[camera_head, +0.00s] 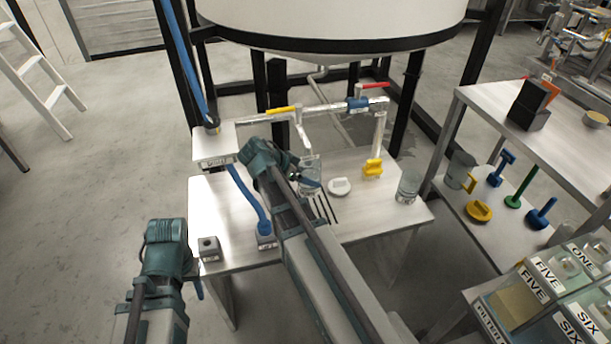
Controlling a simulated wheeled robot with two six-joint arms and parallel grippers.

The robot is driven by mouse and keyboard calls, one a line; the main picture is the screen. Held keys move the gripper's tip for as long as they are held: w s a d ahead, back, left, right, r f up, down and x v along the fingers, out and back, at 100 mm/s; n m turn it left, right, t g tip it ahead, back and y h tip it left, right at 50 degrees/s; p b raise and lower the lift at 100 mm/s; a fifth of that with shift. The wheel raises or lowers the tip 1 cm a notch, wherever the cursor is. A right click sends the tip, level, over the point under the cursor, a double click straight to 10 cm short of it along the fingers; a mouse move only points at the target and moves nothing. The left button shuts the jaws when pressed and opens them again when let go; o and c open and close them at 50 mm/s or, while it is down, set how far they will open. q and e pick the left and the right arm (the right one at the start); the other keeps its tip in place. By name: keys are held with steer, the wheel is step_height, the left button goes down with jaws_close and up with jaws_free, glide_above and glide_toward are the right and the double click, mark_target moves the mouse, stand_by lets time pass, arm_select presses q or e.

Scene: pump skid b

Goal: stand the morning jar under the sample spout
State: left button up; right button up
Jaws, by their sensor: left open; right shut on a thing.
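My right gripper (303,182) is shut on a clear glass jar (311,164), seen partly behind my own wrist. The jar is upright over the pale bench, below the sample spout (305,142) at the left end of the silver pipe. I cannot tell whether its base touches the bench. Its label is too small to read, so I cannot tell if it is the morning jar. A second clear jar (409,188) stands near the bench's right edge. My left gripper (168,240) is open and empty, left of the bench; its fingertips are hard to make out.
The bench (350,228) holds a white disc (340,187), dark strips and a small grey block (209,249). Yellow (283,110) and red (375,85) valve handles sit on the pipe below a large tank (330,20). A shelf (540,150) stands at right.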

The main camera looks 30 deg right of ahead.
mark_target(305, 163)
steer(key=shift+w+d+r+p, duration=0.1)
steer(key=shift+w+r+p, duration=0.15)
steer(key=shift+r+p, duration=0.8)
steer(key=shift+w+d+r+p, duration=0.1)
steer(key=shift+w+r+p, duration=0.15)
steer(key=shift+r+p, duration=0.75)
steer(key=shift+f+b, duration=0.15)
steer(key=shift+b, duration=0.2)
step_height(305, 163, down, 12)
steer(key=b, duration=1.2)
steer(key=shift+f, duration=0.25)
steer(key=shift+a+f+b, duration=0.1)
steer(key=shift+f+b, duration=0.45)
steer(key=shift+b, duration=0.25)
stand_by(1.3)
steer(key=o, duration=1.3)
steer(key=shift+o, duration=0.2)
steer(key=shift+r, duration=0.15)
steer(key=p+v, duration=0.5)
steer(key=v, duration=0.1)
steer(key=shift+a+r, duration=0.2)
steer(key=shift+a, duration=0.15)
